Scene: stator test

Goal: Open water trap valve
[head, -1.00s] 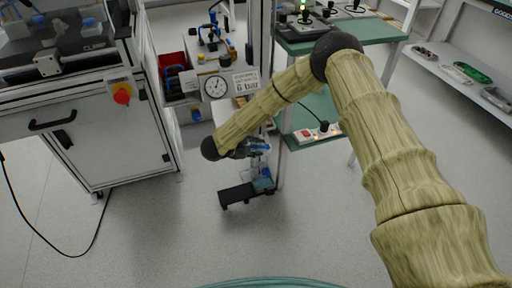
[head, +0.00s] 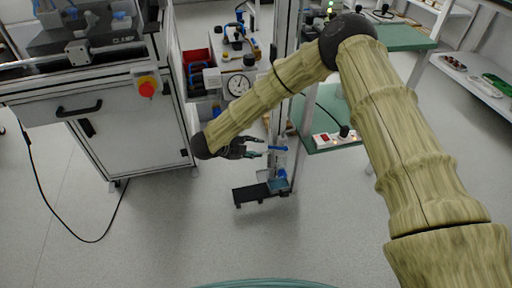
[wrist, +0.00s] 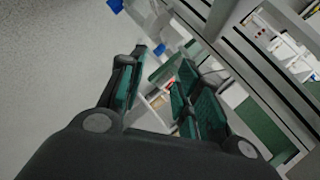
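The water trap assembly (head: 279,166), with clear and blue parts, stands low on a metal post in the head view. A blue handle-like part (head: 278,148) sticks out near its top; I cannot tell for sure that this is the valve. My gripper (head: 263,149) points right toward it, with its fingers spread and the tips close to the blue part. Contact cannot be told. In the wrist view, my gripper (wrist: 165,72) shows its green-padded fingers apart, with nothing clearly held. A blue part (wrist: 171,40) shows just beyond the fingertips.
A black footplate (head: 250,194) lies below the trap. A pressure gauge (head: 238,86) sits above my forearm. A white cabinet with a red stop button (head: 147,88) stands left. A power strip (head: 333,138) sits on green shelving at right. Open floor lies in front.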

